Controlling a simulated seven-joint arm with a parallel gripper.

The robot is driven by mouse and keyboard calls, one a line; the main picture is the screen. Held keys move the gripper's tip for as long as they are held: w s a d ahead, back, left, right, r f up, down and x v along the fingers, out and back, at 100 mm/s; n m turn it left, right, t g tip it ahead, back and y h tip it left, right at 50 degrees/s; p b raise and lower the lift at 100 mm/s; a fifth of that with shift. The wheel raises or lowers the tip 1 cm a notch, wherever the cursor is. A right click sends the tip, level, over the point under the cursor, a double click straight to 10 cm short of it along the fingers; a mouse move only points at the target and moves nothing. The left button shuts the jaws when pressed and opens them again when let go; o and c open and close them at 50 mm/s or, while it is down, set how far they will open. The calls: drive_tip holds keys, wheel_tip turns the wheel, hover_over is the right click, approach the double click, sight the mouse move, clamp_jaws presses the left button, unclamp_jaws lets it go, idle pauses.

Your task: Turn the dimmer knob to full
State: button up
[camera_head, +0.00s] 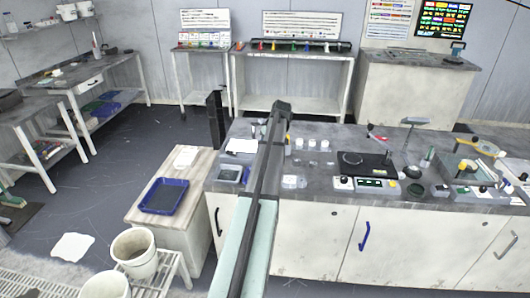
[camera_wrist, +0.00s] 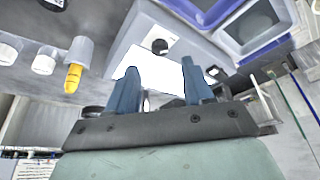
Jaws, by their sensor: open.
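A round black knob (camera_wrist: 160,46) shows in the wrist view on a grey housing (camera_wrist: 120,45), just above the bright white panel (camera_wrist: 157,75); I take it for the dimmer knob. My gripper (camera_wrist: 160,66) has its two blue fingers spread apart with nothing between them. In the picture, the knob lies just past the fingertips, roughly centred between them; I see no contact. A smaller dark knob-like part (camera_wrist: 212,71) is right of the right fingertip. In the head view, my arm runs over the bench, and the fingers and the knob cannot be made out there.
A yellow-tipped clear vial (camera_wrist: 75,65) and white-capped containers (camera_wrist: 43,61) stand to the left in the wrist view. A blue-rimmed tray (camera_wrist: 252,50) is at upper right. In the head view, the dark bench (camera_head: 327,180) holds instruments and jars; a blue tray (camera_head: 164,210) sits on a side cabinet.

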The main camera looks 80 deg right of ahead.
drive_tip(key=shift+x, duration=3.1)
clamp_jaws()
